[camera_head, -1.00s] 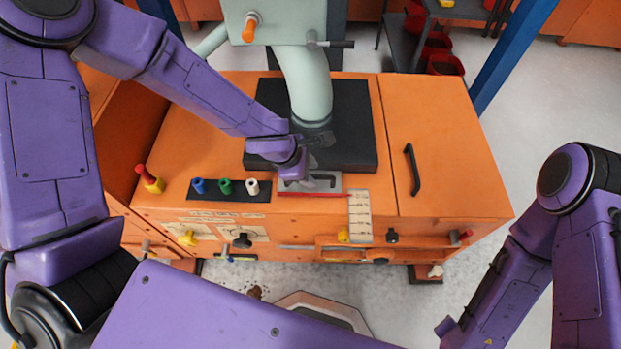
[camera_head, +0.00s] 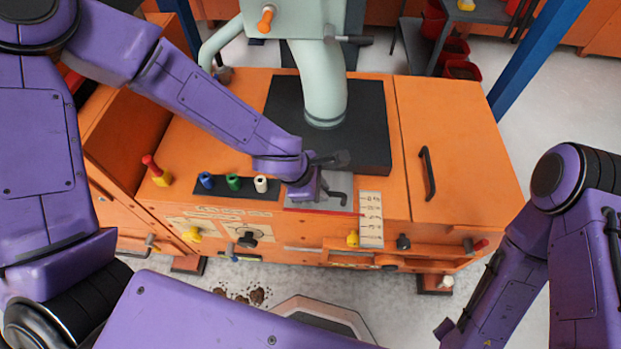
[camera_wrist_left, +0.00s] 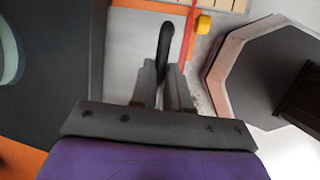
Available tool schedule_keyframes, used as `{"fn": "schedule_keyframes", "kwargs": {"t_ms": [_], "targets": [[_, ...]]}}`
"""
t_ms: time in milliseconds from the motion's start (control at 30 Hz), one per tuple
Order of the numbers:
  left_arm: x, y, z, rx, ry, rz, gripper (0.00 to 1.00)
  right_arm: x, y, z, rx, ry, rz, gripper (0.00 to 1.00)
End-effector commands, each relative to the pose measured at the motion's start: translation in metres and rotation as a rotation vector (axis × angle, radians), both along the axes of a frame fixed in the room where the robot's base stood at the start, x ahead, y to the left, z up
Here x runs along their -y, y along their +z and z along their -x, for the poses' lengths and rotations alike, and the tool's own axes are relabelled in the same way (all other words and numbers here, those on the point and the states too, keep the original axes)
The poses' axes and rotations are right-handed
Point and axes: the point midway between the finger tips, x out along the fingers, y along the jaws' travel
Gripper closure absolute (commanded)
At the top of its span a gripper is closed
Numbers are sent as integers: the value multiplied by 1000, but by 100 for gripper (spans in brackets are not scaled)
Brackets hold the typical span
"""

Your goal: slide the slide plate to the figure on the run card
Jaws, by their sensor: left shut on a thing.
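The grey slide plate (camera_head: 338,184) lies flat at the front of the orange machine top, before the black block. A bent black handle (camera_head: 337,196) stands on it, and a red strip (camera_head: 325,212) marks its front edge. The white scale card (camera_head: 371,225) is just right of it; the red strip points to its upper part. The figures are too small to read surely. My left gripper (camera_head: 322,170) is shut on the handle. In the left wrist view, the handle (camera_wrist_left: 166,45) rises between the fingers (camera_wrist_left: 160,85). My right gripper is not in view.
Blue, green and white knobs (camera_head: 233,183) stand left of the plate. A red and yellow lever (camera_head: 156,172) is farther left. The pale green pipe (camera_head: 322,85) drops onto the black block (camera_head: 365,140) behind. A lid with a black handle (camera_head: 428,173) is to the right.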

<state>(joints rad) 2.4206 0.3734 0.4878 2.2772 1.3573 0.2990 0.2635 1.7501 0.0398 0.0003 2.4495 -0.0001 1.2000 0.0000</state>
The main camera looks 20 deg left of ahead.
Motion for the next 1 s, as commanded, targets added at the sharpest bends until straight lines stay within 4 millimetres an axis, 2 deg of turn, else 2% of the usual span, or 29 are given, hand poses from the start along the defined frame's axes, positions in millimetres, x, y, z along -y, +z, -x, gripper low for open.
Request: {"fn": "schedule_keyframes", "kwargs": {"t_ms": [267, 300, 367, 667, 767, 1000], "targets": [[2, -1, 3, -3, -5, -4, 100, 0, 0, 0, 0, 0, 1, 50], [2, -1, 3, -3, -5, -5, 78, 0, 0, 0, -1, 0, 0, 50], [2, 0, 3, -3, -5, -3, 59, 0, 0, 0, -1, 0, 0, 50], [1, 2, 3, -1, -3, -3, 59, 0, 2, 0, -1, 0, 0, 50], [-3, 17, 5, -1, -2, -2, 59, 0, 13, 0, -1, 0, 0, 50], [-22, 73, 19, -1, 0, -1, 59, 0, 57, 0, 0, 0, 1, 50]]}}
